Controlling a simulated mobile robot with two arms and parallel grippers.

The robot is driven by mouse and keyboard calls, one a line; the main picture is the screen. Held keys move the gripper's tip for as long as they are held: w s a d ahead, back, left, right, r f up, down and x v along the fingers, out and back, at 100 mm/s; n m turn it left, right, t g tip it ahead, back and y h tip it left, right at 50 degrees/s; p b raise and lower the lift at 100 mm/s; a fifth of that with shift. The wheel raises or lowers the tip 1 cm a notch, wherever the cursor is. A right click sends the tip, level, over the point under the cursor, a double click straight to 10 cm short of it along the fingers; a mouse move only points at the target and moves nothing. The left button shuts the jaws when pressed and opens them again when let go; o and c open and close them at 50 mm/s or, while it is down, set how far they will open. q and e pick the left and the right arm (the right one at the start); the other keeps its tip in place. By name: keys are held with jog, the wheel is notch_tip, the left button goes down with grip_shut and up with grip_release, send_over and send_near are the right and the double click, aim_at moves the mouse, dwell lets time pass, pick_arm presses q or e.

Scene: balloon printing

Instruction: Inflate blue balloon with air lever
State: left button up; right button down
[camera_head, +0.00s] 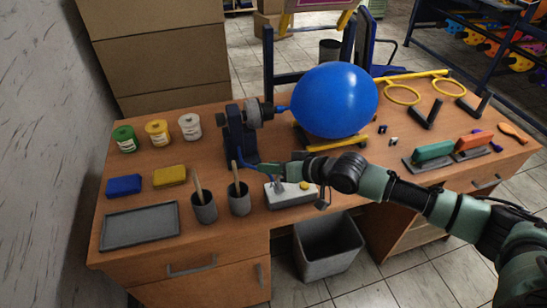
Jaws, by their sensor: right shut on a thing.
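The blue balloon (335,100) is large and round, and sits on the nozzle at the right of the dark blue inflating machine (234,128) on the wooden table. The machine's blue air lever (241,156) shows at its lower front. My right gripper (251,166) reaches in from the right, below the balloon, and is shut on the lever; its fingers partly hide the lever's end. My left gripper is not in view.
Below my right wrist is a white box with a yellow button (290,198). Grey cups (204,209) with wooden sticks stand left of it. A grey tray (140,226), blue and yellow blocks and paint jars (158,132) fill the left side. A bin (327,248) stands below the table.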

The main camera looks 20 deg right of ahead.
jog(key=shift+w+m+g+h, duration=0.3)
jog(key=shift+w+g, duration=0.4)
jog(key=shift+w, duration=0.05)
jog(key=shift+w+f+m+g, duration=0.45)
jog(key=shift+w+g, duration=0.15)
jog(key=shift+g, duration=0.3)
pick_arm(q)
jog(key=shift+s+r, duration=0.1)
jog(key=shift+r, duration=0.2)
pick_arm(e)
jog(key=shift+w+f, duration=0.15)
jog(key=shift+f, duration=0.05)
jog(key=shift+w+f, duration=0.1)
jog(key=shift+f, duration=0.2)
jog(key=c, duration=1.1)
grip_release()
jog(key=shift+c, duration=0.2)
jog(key=shift+o, duration=0.2)
jog(key=shift+w, duration=0.2)
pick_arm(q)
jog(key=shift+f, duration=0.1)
pick_arm(e)
jog(key=shift+r, duration=0.1)
pick_arm(q)
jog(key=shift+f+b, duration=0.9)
jog(key=shift+b, duration=0.2)
pick_arm(e)
jog(key=v, duration=0.7)
jog(key=shift+s+d+r, duration=0.2)
jog(key=shift+s, duration=0.05)
